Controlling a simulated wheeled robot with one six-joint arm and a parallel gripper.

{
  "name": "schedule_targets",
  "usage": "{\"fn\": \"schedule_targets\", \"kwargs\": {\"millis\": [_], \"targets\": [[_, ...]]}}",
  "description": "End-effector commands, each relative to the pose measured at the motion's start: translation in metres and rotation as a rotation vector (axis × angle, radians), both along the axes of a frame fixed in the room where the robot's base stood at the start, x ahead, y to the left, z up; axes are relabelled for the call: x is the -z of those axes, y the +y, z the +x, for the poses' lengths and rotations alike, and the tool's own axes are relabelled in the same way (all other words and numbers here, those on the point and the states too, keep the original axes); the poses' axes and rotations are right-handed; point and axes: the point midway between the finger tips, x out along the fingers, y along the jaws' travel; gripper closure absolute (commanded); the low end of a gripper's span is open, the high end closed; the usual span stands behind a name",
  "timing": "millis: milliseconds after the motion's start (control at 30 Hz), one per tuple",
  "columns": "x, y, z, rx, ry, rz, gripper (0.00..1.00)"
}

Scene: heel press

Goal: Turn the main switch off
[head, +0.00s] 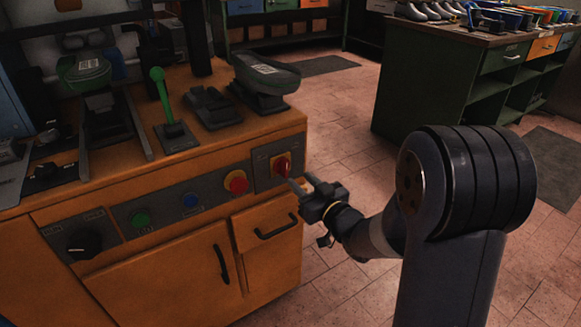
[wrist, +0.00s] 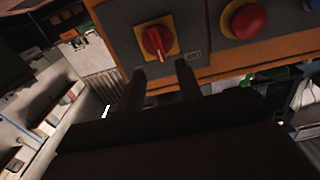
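The main switch (head: 281,165) is a red rotary knob on a yellow plate, set in a grey panel on the front right of the orange machine. It also shows in the wrist view (wrist: 157,42), where its pointer runs roughly up and down in the picture. My gripper (head: 302,184) is just to the right of and below the switch in the head view. In the wrist view its two fingers (wrist: 163,76) stand apart with nothing between them, their tips just below the yellow plate in the picture. They do not grip the knob; I cannot tell whether they touch the panel.
A drawer handle (head: 276,228) juts out below.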

Motion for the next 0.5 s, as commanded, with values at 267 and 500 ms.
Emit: {"fn": "schedule_targets", "kwargs": {"millis": [267,500], "targets": [[0.001,0.029,0.042,0.000,0.001,0.001,0.66],[0.000,0.039,0.058,0.002,0.000,0.000,0.66]]}}
